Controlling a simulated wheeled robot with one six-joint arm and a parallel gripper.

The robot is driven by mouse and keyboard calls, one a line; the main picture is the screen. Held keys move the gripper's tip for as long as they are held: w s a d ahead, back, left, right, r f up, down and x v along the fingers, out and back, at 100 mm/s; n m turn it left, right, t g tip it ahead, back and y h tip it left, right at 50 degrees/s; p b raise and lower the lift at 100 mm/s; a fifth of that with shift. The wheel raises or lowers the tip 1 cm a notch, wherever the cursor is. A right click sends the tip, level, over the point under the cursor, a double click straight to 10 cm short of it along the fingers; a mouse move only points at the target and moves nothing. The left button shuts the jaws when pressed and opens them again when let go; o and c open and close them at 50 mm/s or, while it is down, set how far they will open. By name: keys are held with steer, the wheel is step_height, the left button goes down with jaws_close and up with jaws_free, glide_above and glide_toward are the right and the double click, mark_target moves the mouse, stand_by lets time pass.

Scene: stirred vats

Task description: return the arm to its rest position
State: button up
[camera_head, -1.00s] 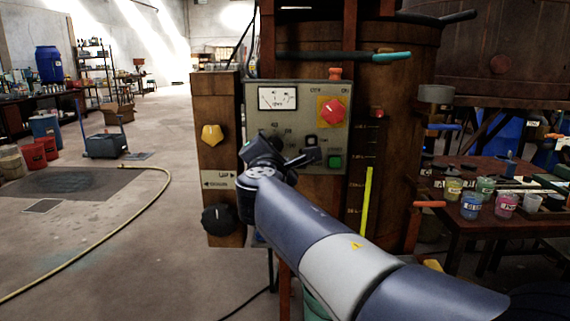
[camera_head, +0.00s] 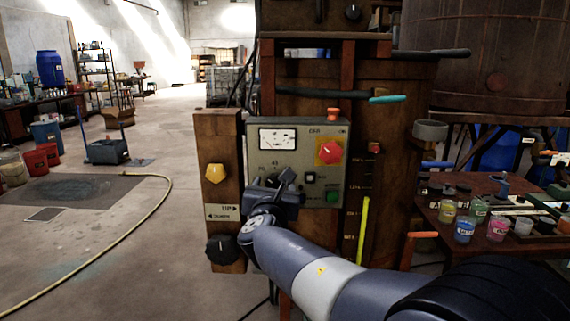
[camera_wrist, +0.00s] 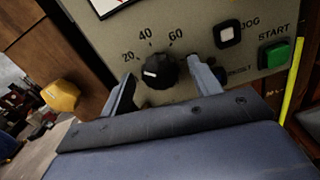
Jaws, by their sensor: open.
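My gripper (camera_head: 279,186) is in front of the grey control panel (camera_head: 258,160) in the head view, with my blue and white arm reaching up to it from the lower right. In the wrist view my gripper (camera_wrist: 162,85) is open, its two fingers apart on either side of a black knob (camera_wrist: 160,71) with a white pointer and a scale marked 20, 40, 60. Nothing is held between the fingers. I cannot tell whether the fingers touch the knob. In the head view my gripper and wrist hide most of that knob.
A yellow knob (camera_head: 215,174) and a black knob (camera_head: 221,249) are on the wooden post at left. A cup-laden table (camera_head: 453,240) stands right. Floor at left is open, crossed by a hose (camera_head: 120,248).

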steer(key=shift+r+n+p, duration=0.2)
steer(key=shift+n+p, duration=0.5)
steer(key=shift+p, duration=0.1)
steer(key=s, duration=1.1)
steer(key=shift+s+d+f+m+h, duration=0.2)
steer(key=shift+s+f+m+h, duration=0.1)
steer(key=shift+s+f+m, duration=0.15)
steer(key=shift+w, duration=0.1)
